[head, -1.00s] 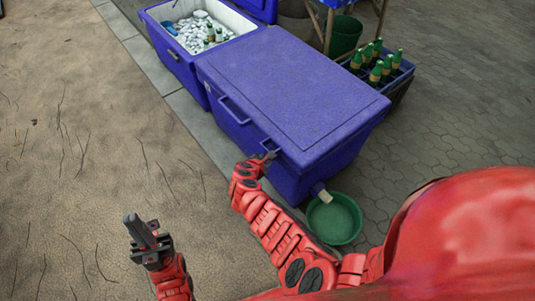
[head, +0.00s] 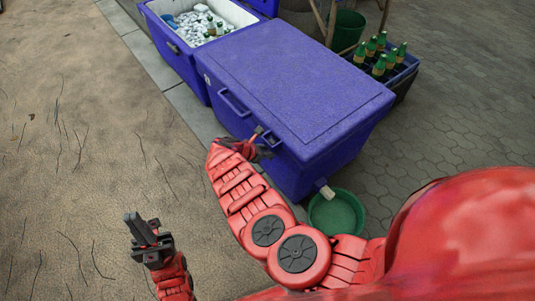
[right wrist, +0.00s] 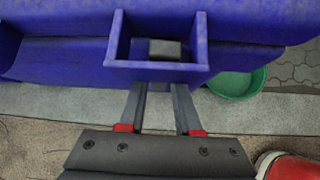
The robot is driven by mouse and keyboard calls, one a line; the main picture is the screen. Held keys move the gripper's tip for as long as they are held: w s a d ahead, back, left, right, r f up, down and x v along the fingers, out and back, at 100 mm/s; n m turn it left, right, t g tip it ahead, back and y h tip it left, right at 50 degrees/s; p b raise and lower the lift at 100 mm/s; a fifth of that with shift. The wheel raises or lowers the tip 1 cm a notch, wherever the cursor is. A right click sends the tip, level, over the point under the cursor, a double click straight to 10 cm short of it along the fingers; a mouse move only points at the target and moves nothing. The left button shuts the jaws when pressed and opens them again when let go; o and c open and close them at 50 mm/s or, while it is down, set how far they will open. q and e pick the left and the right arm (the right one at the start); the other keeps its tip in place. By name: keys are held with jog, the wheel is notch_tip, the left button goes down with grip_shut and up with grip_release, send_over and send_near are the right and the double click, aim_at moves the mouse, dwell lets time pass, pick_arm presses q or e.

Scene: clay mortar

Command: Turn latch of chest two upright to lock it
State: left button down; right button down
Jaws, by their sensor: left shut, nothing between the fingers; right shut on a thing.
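Chest two (head: 300,85) is the closed blue chest in the middle of the head view. My right gripper (head: 264,142) is at its front face, right of the blue front handle (head: 233,103). In the right wrist view, the fingers (right wrist: 160,86) reach beneath the lower bar of a blue frame (right wrist: 157,67), their tips hidden by it. A grey latch block (right wrist: 165,48) shows inside the frame. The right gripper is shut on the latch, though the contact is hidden. My left gripper (head: 146,238) is shut and empty above the sandy ground, away from the chest.
An open blue chest (head: 178,55) with ice and bottles stands at the back left. A crate (head: 402,78) of green bottles is behind chest two. A green basin (head: 336,215) is below its right end, under a pale spout (head: 325,190). The sand at left is clear.

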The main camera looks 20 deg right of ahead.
jog(key=shift+w+g+b, duration=0.1)
jog(key=shift+g+b, duration=0.3)
jog(key=shift+b, duration=0.45)
jog(key=c, duration=0.6)
grip_release()
jog(key=p+v, duration=0.6)
jog(key=v, duration=1.1)
jog(key=shift+a, duration=0.3)
